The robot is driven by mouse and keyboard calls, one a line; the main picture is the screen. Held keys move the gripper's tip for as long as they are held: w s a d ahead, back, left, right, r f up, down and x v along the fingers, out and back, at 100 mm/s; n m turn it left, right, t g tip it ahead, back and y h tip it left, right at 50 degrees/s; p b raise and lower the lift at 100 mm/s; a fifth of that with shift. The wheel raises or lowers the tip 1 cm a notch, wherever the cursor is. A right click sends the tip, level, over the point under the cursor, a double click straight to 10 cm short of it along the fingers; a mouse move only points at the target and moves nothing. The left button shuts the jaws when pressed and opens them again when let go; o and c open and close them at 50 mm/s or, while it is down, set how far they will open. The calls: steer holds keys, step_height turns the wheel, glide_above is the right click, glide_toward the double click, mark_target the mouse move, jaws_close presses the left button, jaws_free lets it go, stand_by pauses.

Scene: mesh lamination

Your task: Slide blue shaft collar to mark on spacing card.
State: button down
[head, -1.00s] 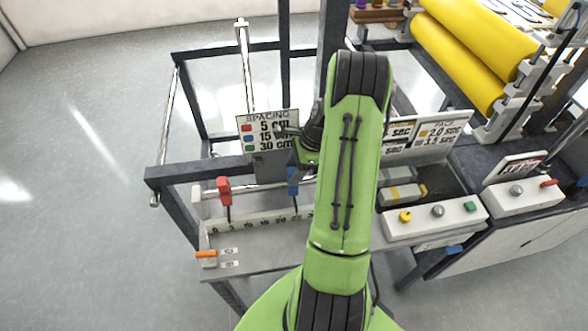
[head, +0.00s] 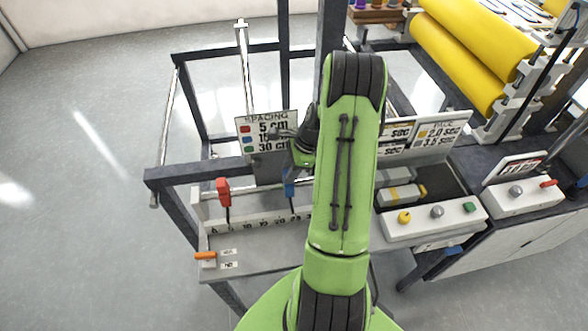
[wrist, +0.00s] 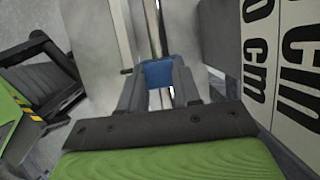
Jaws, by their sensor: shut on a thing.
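The blue shaft collar (head: 290,189) sits on the rod above the white ruler (head: 262,222), right of the red collar (head: 223,191). My gripper (wrist: 159,84) is shut on the blue collar, which shows between its fingers in the wrist view (wrist: 158,73). In the head view my gripper (head: 292,172) comes down on the collar from above, partly hidden by my arm. A thin pointer hangs below the blue collar at the ruler. The spacing card (head: 268,140) stands behind, listing 5 cm red, 15 cm blue and 30 cm green.
My arm hides the ruler's right end and the rod there. An orange-handled lever (head: 206,256) stands at the bench's front left. A button panel (head: 436,218) and yellow rollers (head: 462,60) are to the right. The card stands close behind my gripper.

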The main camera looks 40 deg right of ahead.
steer(key=w+a, duration=0.1)
steer(key=a, duration=0.1)
steer(key=w+a, duration=0.2)
steer(key=a, duration=0.1)
steer(key=w+a, duration=0.2)
steer(key=a, duration=0.1)
steer(key=shift+w, duration=0.2)
steer(key=shift+d, duration=0.1)
steer(key=c, duration=0.8)
jaws_free()
steer(key=shift+d+r, duration=0.15)
steer(key=shift+r, duration=0.25)
steer(key=p+v, duration=0.1)
steer(key=v, duration=1.4)
steer(key=shift+p, duration=0.4)
